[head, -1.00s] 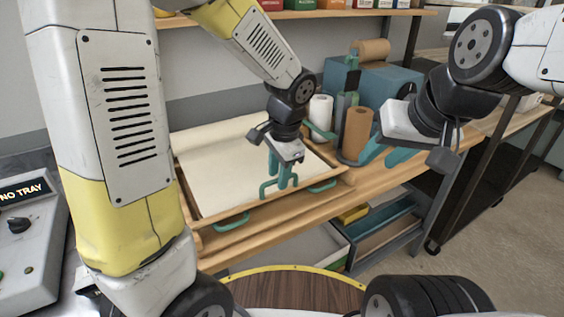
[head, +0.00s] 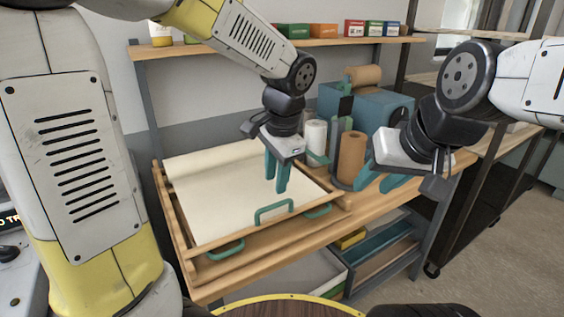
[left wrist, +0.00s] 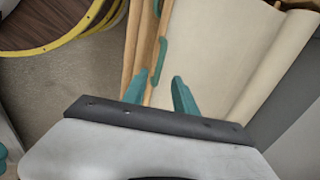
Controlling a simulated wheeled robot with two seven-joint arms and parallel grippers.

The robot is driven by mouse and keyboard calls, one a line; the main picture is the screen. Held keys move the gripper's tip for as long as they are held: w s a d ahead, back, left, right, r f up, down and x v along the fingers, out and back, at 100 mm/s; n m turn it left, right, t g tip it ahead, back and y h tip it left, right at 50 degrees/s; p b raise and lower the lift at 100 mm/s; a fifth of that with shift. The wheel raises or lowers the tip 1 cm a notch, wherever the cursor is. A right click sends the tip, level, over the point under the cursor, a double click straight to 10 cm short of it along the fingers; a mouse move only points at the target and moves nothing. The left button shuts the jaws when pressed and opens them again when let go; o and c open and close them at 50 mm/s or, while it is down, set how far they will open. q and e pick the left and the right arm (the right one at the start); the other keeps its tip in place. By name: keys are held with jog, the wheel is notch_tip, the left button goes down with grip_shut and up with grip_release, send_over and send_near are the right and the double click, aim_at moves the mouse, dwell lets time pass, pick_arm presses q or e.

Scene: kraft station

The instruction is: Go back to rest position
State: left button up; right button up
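My left gripper (head: 277,188) is open and empty above the front right part of a wooden tray (head: 192,243). Its teal fingers point down, apart from the teal front handle (head: 274,211); they also show spread in the left wrist view (left wrist: 160,88). My right gripper (head: 378,183) is held in the air at the right, in front of the paper rolls. Its teal fingers look apart with nothing between them, partly hidden by its own body. The tray holds a cream sheet (head: 235,195) and lies on the wooden bench.
White (head: 315,140) and brown (head: 352,155) rolls stand behind the tray, beside a blue box (head: 330,100). A shelf (head: 230,44) with small boxes runs above. Drawers (head: 380,248) sit under the bench. A round yellow-rimmed wooden top (head: 285,306) is close in front.

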pick_arm(q)
jog(key=s+a+r+n+t+h, duration=0.3)
jog(key=s+a+r+n, duration=0.3)
jog(key=s+a+n, duration=0.4)
jog(key=shift+s+r+n+t, duration=0.2)
jog(key=shift+s+n+t, duration=0.15)
jog(key=shift+t, duration=0.35)
